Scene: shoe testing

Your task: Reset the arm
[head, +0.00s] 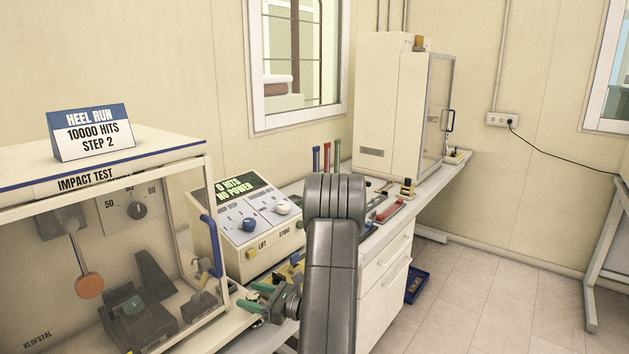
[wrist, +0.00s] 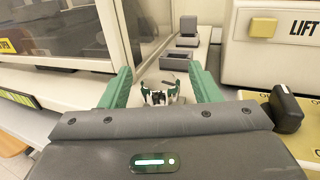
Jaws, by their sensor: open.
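My arm (head: 333,250) rises in front of the bench in the head view, bent at the top, and hides part of the bench behind it. My gripper (head: 252,297) is low at the bench's front, between the impact test cabinet and the control box. Its green fingers are spread apart. In the wrist view my gripper (wrist: 163,85) is open, with a finger on each side. A small white and dark green object (wrist: 161,95) shows between the fingers; I cannot tell what it is or whether it is touched.
The impact test cabinet (head: 120,170) with a blue door handle (head: 211,246) stands left of my gripper. The control box (head: 250,225) reads "0 HITS NO POWER". A white cabinet (head: 385,110) stands farther back. The floor (head: 470,300) at right is mostly clear.

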